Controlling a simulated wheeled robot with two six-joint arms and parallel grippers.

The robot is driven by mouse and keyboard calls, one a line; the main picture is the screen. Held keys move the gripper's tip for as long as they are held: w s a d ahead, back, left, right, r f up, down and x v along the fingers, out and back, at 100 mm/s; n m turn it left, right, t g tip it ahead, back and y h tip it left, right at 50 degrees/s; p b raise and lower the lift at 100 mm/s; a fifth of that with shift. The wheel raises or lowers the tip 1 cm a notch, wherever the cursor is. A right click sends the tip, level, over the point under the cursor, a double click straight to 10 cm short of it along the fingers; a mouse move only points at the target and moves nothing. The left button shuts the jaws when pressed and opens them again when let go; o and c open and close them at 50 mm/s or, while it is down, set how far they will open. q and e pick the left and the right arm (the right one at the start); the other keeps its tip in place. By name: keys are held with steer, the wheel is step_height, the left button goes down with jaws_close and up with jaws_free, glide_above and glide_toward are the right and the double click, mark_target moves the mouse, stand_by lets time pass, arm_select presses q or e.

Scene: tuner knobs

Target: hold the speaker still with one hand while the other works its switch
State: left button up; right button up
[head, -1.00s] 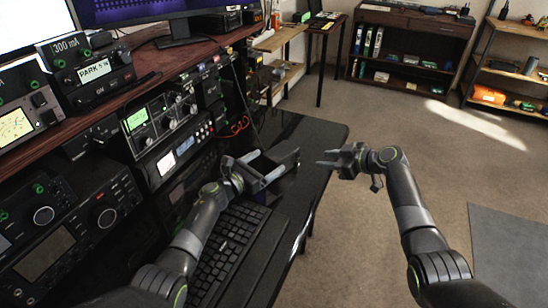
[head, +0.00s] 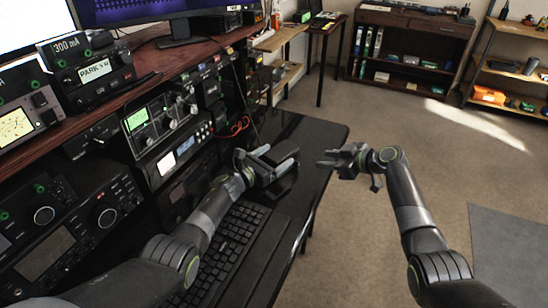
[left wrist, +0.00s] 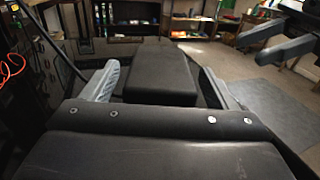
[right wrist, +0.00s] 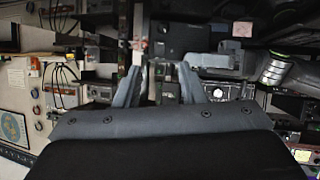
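A plain dark box, which looks like the speaker (left wrist: 160,78), stands between the fingers of my left gripper in the left wrist view. A gap shows on each side of it, so the fingers are open and apart from it. In the head view my left gripper (head: 277,160) is low over the glossy black desk, and the dark box blends in with it. My right gripper (head: 328,163) is to the right, past the desk edge, pointing left. Its fingers (right wrist: 160,84) are open and empty in the right wrist view. I cannot make out the switch.
A black keyboard (head: 222,248) lies on the desk by my left arm. Stacked radios (head: 152,122) line the left side under a wooden shelf (head: 138,68). The glossy desk (head: 312,137) is bare behind the grippers. Open floor (head: 440,165) lies to the right.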

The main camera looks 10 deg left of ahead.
arm_select(q)
steer(key=c, duration=1.2)
steer(key=shift+o, duration=0.2)
arm_select(e)
steer(key=shift+s+a, duration=0.1)
steer(key=shift+a, duration=0.05)
steer(key=c, duration=0.5)
steer(key=shift+s+a, duration=0.1)
steer(key=shift+a, duration=0.1)
steer(key=shift+c, duration=1.1)
steer(key=shift+s+a+r+m+g+h, duration=0.15)
steer(key=shift+a+m+h, duration=0.1)
steer(key=shift+a+m, duration=0.2)
steer(key=shift+s+a+f+m+g+h, duration=0.15)
steer(key=shift+a+m+h, duration=0.15)
steer(key=shift+m, duration=0.25)
jaws_close()
steer(key=s+r+m+h, duration=0.3)
steer(key=r+m+h, duration=0.2)
steer(key=m, duration=1.2)
steer(key=shift+s+a+r+h, duration=0.25)
steer(key=shift+a+h, duration=0.2)
steer(key=shift+h, duration=0.9)
steer(key=shift+w, duration=0.1)
